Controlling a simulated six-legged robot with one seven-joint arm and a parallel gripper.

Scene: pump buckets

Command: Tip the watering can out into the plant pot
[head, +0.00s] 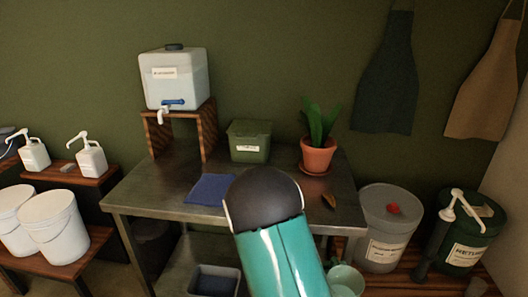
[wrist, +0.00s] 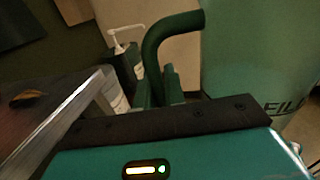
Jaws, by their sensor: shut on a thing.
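The plant pot (head: 318,157) is terracotta with a green leafy plant and stands on a saucer at the right rear of the metal table in the head view. In the wrist view my gripper (wrist: 163,88) is shut on the dark green handle (wrist: 172,30) of the watering can. The can's large green body (wrist: 258,65), with partly cut-off lettering, fills the right side there. In the head view a pale green part of the can (head: 345,278) shows low beside my teal arm, well below and in front of the pot. My arm hides the gripper there.
The metal table (head: 150,190) holds a blue cloth (head: 210,189), a green box (head: 249,141), a brown leaf (head: 328,201) and a water dispenser (head: 175,78) on a wooden stand. A grey bucket (head: 388,225) and a dark green pump bucket (head: 462,235) stand right of the table.

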